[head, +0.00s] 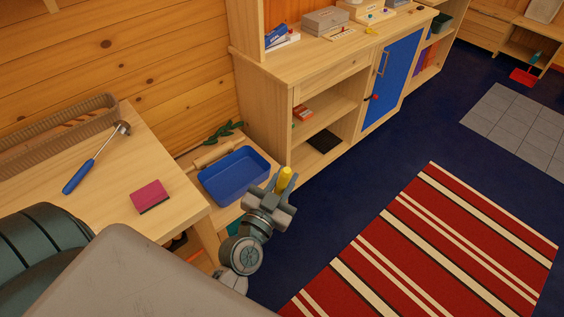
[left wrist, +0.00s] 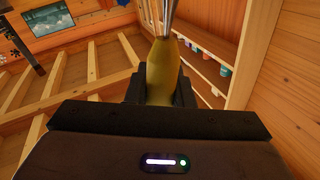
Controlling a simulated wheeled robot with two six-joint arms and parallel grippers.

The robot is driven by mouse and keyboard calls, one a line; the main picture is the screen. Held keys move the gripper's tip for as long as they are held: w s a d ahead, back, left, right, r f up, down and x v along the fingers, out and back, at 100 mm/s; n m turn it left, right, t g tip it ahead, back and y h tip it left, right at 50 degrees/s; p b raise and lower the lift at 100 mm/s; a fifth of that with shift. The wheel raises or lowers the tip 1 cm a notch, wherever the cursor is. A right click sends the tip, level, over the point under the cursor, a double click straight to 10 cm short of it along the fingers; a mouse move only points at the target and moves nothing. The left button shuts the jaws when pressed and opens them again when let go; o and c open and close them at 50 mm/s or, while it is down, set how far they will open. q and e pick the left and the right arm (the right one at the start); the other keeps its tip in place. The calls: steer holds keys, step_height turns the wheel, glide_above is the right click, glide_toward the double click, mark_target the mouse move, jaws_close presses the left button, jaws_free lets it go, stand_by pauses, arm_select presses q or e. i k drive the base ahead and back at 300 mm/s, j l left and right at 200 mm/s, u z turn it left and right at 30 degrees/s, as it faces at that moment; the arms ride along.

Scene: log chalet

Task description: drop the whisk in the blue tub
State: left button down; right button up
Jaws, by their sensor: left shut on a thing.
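The blue tub (head: 235,174) is an open rectangular tub on a low wooden surface beside the table; its inside looks empty. In the left wrist view the yellow handle of the whisk (left wrist: 162,72) stands between the fingers (left wrist: 160,92), with a metal shaft running off the top edge. The whisk's wire end is not visible in either view. My right gripper is not in view.
A ladle (head: 92,161) with a blue handle, a pink block (head: 149,196) and a wicker basket (head: 60,138) are on the table at left. A rolling pin (head: 211,155) and a green leafy sprig lie behind the tub. A wooden cabinet (head: 268,120) stands beyond; open floor lies right.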

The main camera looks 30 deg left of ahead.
mark_target(241, 193)
steer(key=i+l+u, duration=0.1)
steer(key=i, duration=0.35)
steer(key=i+l+u, duration=0.1)
steer(key=i, duration=0.35)
steer(key=i+l+u, duration=0.15)
steer(key=u, duration=0.3)
steer(key=i+l+u, duration=0.25)
steer(key=u, duration=0.2)
steer(key=i+l+u, duration=0.25)
steer(key=u, duration=0.2)
steer(key=i+l+u, duration=0.1)
steer(key=l+u, duration=0.35)
